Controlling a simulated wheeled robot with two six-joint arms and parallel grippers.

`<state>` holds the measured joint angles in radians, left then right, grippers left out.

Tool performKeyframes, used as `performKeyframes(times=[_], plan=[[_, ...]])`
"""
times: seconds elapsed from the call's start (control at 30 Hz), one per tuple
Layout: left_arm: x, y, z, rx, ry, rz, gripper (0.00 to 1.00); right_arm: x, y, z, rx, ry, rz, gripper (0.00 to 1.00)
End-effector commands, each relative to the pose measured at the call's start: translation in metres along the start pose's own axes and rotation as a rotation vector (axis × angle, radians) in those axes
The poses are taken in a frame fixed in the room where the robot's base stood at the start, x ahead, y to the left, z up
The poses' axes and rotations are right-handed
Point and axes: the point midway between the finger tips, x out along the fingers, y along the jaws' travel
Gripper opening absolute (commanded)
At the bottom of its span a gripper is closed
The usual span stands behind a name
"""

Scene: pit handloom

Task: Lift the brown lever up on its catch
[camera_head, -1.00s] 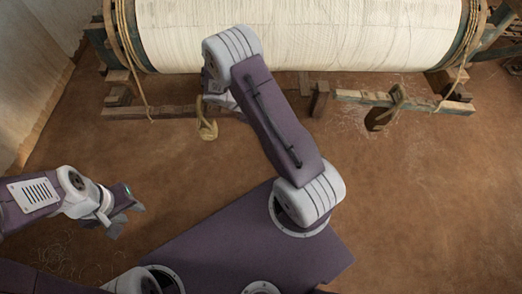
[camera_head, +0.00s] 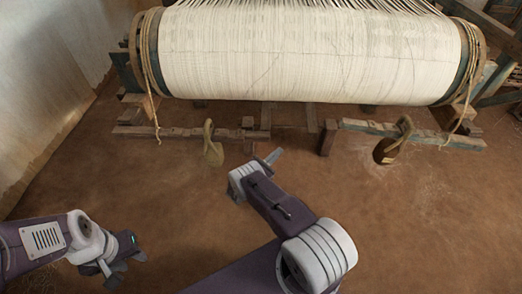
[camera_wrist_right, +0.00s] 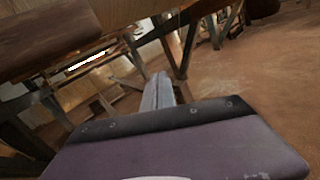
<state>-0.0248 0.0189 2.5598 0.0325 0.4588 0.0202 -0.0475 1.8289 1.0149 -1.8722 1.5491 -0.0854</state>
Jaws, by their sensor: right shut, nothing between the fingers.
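Two brown wooden bars lie low in front of the loom, a left one (camera_head: 190,132) and a right one (camera_head: 425,136). I cannot tell for sure which is the lever, and no catch can be made out. My right gripper (camera_head: 273,156) is shut and empty, in front of the gap between the bars and apart from both. Its closed fingers also show in the right wrist view (camera_wrist_right: 158,92), pointing toward the loom's underside. My left gripper (camera_head: 122,268) is open and empty over the floor at the lower left.
The white cloth roll (camera_head: 310,55) spans the loom above the bars. A weight hangs by rope at the left bar (camera_head: 213,153), another at the right bar (camera_head: 387,151). Wooden posts (camera_head: 327,138) stand between. A pale wall (camera_head: 45,80) is at left; brown floor in front is clear.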

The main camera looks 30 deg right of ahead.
Motion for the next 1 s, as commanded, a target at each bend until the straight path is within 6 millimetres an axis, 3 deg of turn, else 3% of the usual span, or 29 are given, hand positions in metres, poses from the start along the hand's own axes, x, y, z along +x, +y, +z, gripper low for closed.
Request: performKeyframes(times=[0.03,0.17,0.3,0.43,0.67,1.0], plan=[[0.001,0.000,0.000,0.000,0.000,0.000,0.36,-0.009,-0.001,-0.012,-0.025,-0.056,0.085,0.00],[0.001,0.000,0.000,0.000,0.000,0.000,0.36,-0.053,-0.001,-0.028,-0.039,-0.236,0.361,0.00],[0.001,0.000,0.000,0.000,0.000,0.000,0.36,-0.106,-0.015,-0.029,-0.001,-0.373,0.586,0.00],[0.001,0.000,0.000,0.000,0.000,0.000,0.36,-0.133,-0.026,-0.026,0.029,-0.428,0.681,0.00],[-0.001,0.000,0.000,0.000,0.000,0.000,0.36,-0.134,-0.024,-0.022,0.035,-0.437,0.695,0.00],[-0.016,0.000,-0.002,0.000,0.000,0.000,0.36,-0.088,0.016,0.005,0.036,-0.438,0.692,0.00]])
